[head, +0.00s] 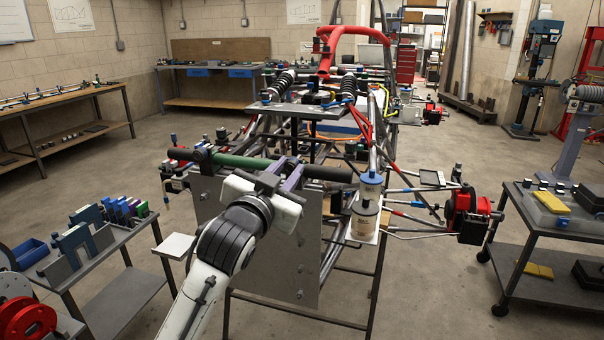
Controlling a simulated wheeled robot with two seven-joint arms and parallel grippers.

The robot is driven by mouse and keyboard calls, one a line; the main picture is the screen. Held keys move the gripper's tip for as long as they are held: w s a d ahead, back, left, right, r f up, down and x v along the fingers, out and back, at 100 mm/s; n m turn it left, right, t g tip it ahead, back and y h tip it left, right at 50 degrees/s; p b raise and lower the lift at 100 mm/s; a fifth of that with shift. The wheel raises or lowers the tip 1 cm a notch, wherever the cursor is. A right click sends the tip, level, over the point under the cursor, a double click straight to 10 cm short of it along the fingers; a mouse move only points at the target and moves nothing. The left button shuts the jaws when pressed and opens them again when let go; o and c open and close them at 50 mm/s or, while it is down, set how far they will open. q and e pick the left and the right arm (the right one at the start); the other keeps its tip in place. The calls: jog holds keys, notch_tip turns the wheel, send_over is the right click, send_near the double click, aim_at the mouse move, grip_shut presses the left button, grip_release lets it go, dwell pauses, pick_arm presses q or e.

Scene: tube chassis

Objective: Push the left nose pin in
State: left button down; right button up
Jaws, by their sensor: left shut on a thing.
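A long bar (238,161), dark with a green stretch, lies across the front of the tube chassis (329,62), above a grey front plate (268,245). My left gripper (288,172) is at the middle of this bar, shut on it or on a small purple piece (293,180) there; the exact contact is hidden. The wrist covers part of the plate. I cannot make out the left nose pin; it is too small or hidden. My right gripper is not in view.
A cart with coloured blocks (110,212) stands at the left. A cart with a yellow block (551,202) stands at the right. A red hub (465,212) and its arms stick out right of the chassis front. A pale canister (365,216) stands beside the plate.

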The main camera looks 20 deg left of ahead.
pick_arm(q)
jog(key=shift+r, duration=0.1)
jog(key=c, duration=1.5)
grip_release()
jog(key=shift+w, duration=0.1)
jog(key=shift+c, duration=0.2)
jog(key=s+b, duration=0.1)
jog(key=s, duration=0.9)
jog(key=shift+s+d, duration=0.2)
jog(key=shift+d, duration=0.05)
